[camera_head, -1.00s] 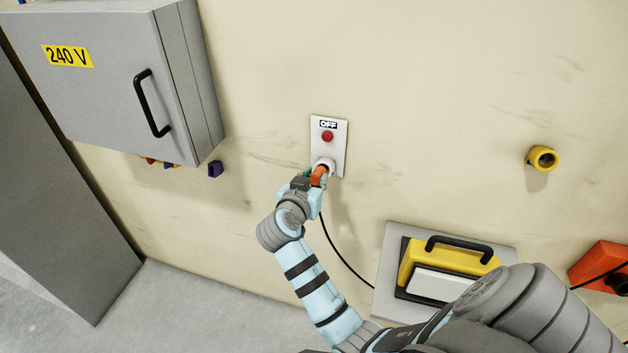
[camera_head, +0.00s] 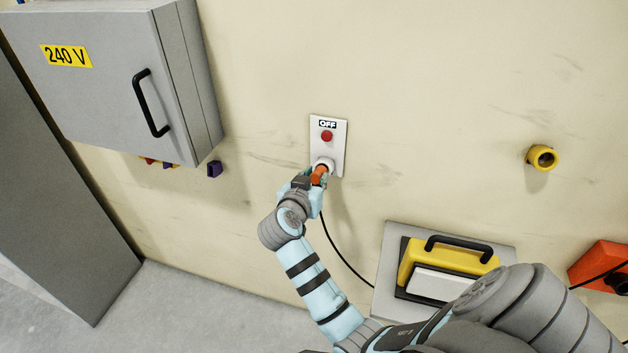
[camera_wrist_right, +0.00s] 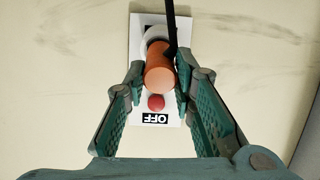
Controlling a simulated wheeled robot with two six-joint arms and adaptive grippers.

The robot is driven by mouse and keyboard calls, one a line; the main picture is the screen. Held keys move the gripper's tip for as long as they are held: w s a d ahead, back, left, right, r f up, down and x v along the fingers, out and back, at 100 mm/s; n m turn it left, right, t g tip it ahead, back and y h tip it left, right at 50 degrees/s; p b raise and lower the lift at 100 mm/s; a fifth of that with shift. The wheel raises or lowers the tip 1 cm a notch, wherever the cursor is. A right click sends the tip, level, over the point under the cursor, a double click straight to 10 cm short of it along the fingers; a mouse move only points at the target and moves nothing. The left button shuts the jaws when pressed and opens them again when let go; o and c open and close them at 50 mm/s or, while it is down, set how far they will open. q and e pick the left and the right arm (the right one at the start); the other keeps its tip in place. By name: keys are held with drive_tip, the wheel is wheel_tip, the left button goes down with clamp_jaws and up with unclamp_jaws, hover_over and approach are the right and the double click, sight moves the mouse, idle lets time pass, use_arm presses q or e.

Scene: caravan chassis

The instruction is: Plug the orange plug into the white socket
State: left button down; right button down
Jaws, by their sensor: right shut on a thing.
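The orange plug (camera_head: 318,175) is at the white socket (camera_head: 326,162) on the lower part of a white wall plate. My right gripper (camera_head: 312,180) is shut on the plug, with its fingers on both sides. The right wrist view shows the orange plug (camera_wrist_right: 160,72) between the green fingers of my right gripper (camera_wrist_right: 158,85), in front of the white socket (camera_wrist_right: 154,38). The plug hides part of the socket, so I cannot tell how deep it sits. A black cable runs from the plug. My left gripper is not in view.
The plate has a red button (camera_head: 327,136) and an OFF label (camera_head: 327,124). A grey 240 V cabinet (camera_head: 110,80) is at left. A yellow round fitting (camera_head: 542,158) and an orange box (camera_head: 600,266) are at right. A yellow-and-white unit (camera_head: 448,268) is low on the wall.

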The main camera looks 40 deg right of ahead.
sight(319, 174)
drive_tip(key=shift+b+x, duration=0.8)
drive_tip(key=shift+x, duration=0.9)
drive_tip(key=c, duration=1.3)
unclamp_jaws()
drive_tip(key=shift+a, duration=0.1)
drive_tip(key=shift+s+a, duration=0.15)
drive_tip(key=shift+a, duration=0.1)
drive_tip(key=v, duration=0.7)
drive_tip(key=shift+s+r, duration=0.1)
drive_tip(key=shift+r, duration=0.05)
drive_tip(key=shift+d, duration=0.15)
